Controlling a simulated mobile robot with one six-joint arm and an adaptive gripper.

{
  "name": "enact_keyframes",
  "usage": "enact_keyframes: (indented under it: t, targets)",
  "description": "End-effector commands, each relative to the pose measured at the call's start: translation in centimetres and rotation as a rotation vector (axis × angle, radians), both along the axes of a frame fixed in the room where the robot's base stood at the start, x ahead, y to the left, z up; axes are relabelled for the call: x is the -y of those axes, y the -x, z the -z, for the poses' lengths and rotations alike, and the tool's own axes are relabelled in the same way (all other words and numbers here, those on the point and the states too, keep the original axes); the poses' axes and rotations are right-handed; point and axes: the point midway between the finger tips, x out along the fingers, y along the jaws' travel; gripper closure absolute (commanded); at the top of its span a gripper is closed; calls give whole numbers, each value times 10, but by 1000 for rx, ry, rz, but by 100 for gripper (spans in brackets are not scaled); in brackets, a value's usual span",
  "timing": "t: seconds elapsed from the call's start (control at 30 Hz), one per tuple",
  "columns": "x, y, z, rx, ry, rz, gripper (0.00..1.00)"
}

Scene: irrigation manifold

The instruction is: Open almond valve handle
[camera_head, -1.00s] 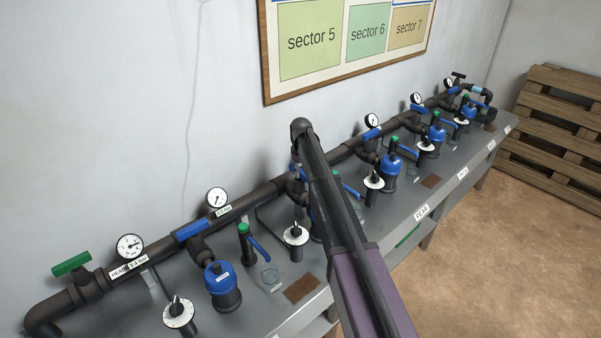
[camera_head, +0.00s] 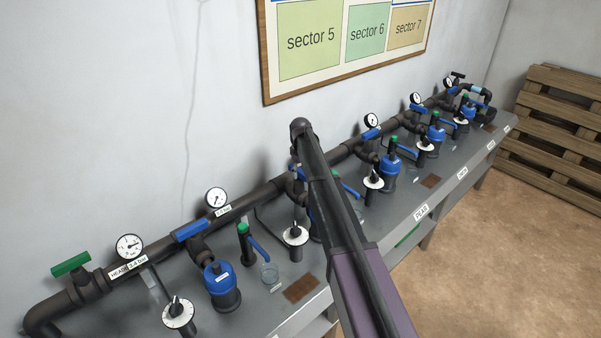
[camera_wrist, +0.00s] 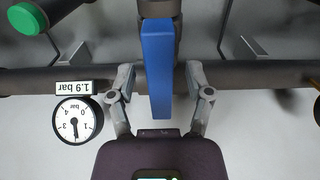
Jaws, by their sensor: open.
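A blue valve handle (camera_wrist: 157,70) fills the middle of the wrist view, crossing a dark pipe (camera_wrist: 100,80) at about a right angle. My gripper (camera_wrist: 160,88) is open, with one finger on each side of this handle and a visible gap on both sides. In the head view my arm hides the gripper and most of the valve there. No readable label shows that this valve is almond.
A gauge (camera_wrist: 77,122) marked 1.9 bar is left of the handle in the wrist view. The bench (camera_head: 262,318) carries several valves, filters and dials along the wall.

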Motion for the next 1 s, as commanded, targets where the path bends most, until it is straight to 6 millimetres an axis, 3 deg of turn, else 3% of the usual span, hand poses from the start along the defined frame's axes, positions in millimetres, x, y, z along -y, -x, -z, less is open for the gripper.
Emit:
enact_keyframes:
  t: [0.47, 1.0]
  targets:
    - [-1, 0, 0, 1, -1, 84, 34]
    - [-4, 1, 0, 1, 0, 422, 34]
